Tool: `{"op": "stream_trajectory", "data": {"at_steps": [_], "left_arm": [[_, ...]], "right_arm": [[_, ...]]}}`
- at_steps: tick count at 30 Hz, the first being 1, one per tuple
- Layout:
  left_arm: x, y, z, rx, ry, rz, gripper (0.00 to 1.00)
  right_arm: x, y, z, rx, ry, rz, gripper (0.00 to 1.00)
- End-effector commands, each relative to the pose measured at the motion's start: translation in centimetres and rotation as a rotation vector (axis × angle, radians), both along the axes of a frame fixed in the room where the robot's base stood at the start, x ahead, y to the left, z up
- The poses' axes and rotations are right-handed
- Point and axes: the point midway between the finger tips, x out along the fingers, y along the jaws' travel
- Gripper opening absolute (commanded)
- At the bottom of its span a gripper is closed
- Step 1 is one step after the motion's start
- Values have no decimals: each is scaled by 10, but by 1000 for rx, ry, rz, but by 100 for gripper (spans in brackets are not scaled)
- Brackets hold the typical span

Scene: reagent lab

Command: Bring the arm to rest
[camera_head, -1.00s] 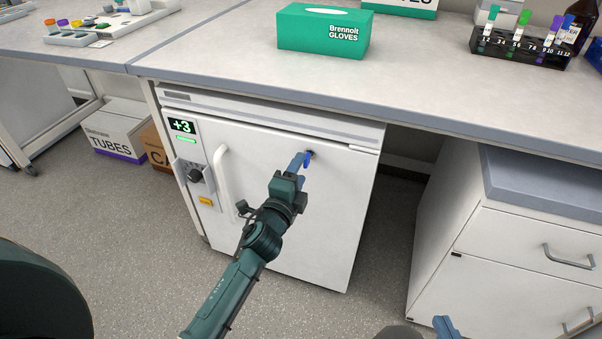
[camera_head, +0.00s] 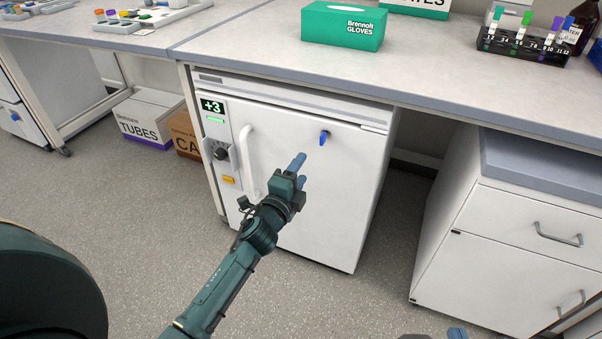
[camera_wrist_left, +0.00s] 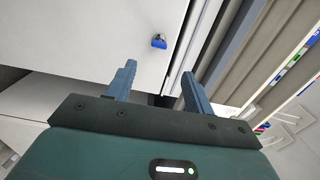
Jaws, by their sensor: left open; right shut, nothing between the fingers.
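My left gripper (camera_head: 299,171) is in front of the white under-bench fridge door, its blue fingers apart and empty. In the left wrist view the two fingers (camera_wrist_left: 158,82) also stand apart with nothing between them. A blue key (camera_head: 324,137) sits in the lock at the upper right of the fridge door, apart from the fingertips. The key (camera_wrist_left: 159,42) also shows beyond the fingers in the left wrist view. My right gripper (camera_head: 457,334) shows only as a blue tip at the bottom edge of the head view; most of it is out of frame.
The fridge (camera_head: 310,190) has a vertical handle (camera_head: 248,160) and a display reading +3. The bench edge (camera_head: 400,100) overhangs it. A drawer cabinet (camera_head: 510,230) stands at right, cardboard boxes (camera_head: 150,117) at left. A green glove box (camera_head: 343,25) and a tube rack (camera_head: 522,45) stand on the bench.

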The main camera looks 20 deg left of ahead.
Motion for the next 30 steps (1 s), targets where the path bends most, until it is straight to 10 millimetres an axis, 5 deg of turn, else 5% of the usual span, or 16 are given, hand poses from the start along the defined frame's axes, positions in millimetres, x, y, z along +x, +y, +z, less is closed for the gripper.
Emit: {"op": "stream_trajectory", "data": {"at_steps": [18, 22, 30], "left_arm": [[-8, 0, -3, -34, 10, -1, 53], [-47, -5, -16, -223, 61, -10, 53], [-172, -33, -22, -905, 260, -14, 53]], "right_arm": [[-1, 0, -3, 2, 6, -4, 0], [-1, 0, -2, 1, 5, -2, 0], [-1, 0, -1, 1, 3, 0, 0]]}}
